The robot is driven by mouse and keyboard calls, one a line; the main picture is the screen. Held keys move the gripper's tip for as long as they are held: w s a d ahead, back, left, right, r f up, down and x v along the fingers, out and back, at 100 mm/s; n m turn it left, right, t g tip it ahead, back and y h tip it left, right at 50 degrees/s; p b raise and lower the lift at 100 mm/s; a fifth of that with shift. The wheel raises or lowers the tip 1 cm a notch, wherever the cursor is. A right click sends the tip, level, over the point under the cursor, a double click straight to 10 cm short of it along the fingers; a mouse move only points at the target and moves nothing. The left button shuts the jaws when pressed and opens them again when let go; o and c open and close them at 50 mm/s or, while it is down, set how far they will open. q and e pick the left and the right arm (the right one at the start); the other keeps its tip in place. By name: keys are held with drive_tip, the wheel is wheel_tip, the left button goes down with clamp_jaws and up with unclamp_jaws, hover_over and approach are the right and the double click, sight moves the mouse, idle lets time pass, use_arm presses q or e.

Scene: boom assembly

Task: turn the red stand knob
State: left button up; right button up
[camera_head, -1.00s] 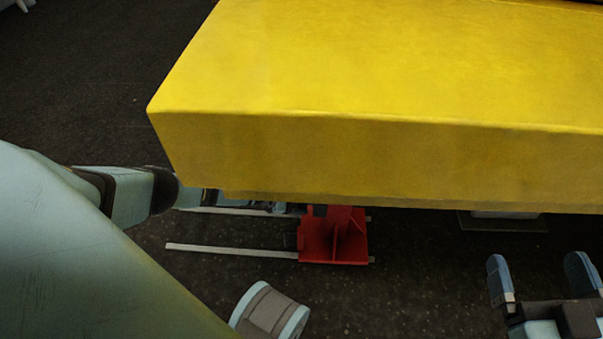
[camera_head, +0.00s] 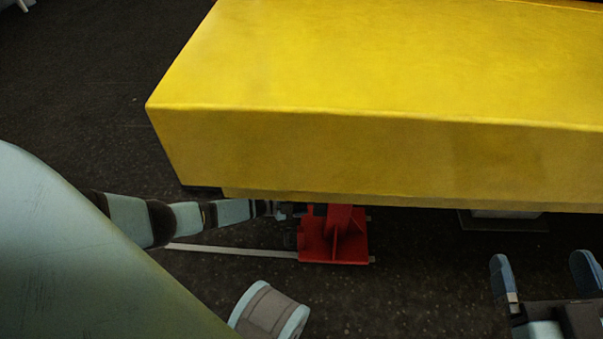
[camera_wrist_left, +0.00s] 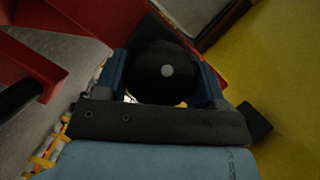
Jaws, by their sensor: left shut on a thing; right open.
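The red stand (camera_head: 334,240) is on the dark floor under the front edge of the yellow boom (camera_head: 380,155). Red metal of the stand also shows at the left in the left wrist view (camera_wrist_left: 50,72). My left arm reaches in low toward the stand's left side; in the head view its gripper is too small and dark to make out. In the left wrist view my left gripper (camera_wrist_left: 165,85) is shut on a round black knob (camera_wrist_left: 165,72) with a pale dot at its centre. My right gripper (camera_head: 543,278) is open and empty at the lower right, apart from the stand.
The yellow boom overhangs the stand and fills the upper right of the head view. A pale metal rail (camera_head: 235,250) runs left from the stand along the floor. A grey plate (camera_head: 503,220) lies under the boom at the right. Floor in front is open.

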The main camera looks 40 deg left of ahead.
idle(0.5)
use_arm(q)
drive_tip(key=o, duration=0.9)
drive_tip(key=shift+o, duration=0.2)
use_arm(e)
drive_tip(key=shift+r, duration=0.1)
use_arm(q)
drive_tip(key=shift+s+a+r, duration=0.1)
drive_tip(key=shift+s+a, duration=0.1)
drive_tip(key=shift+s, duration=0.05)
drive_tip(key=p+v, duration=0.4)
drive_tip(key=v, duration=0.9)
drive_tip(key=shift+p, duration=0.4)
use_arm(e)
drive_tip(key=s+m, duration=0.1)
drive_tip(key=s+a+f+m+g+h, duration=0.1)
drive_tip(key=m, duration=0.1)
drive_tip(key=shift+s+a+g, duration=0.1)
drive_tip(key=shift+a+g, duration=0.05)
drive_tip(key=shift+g, duration=0.15)
drive_tip(key=shift+r, duration=0.1)
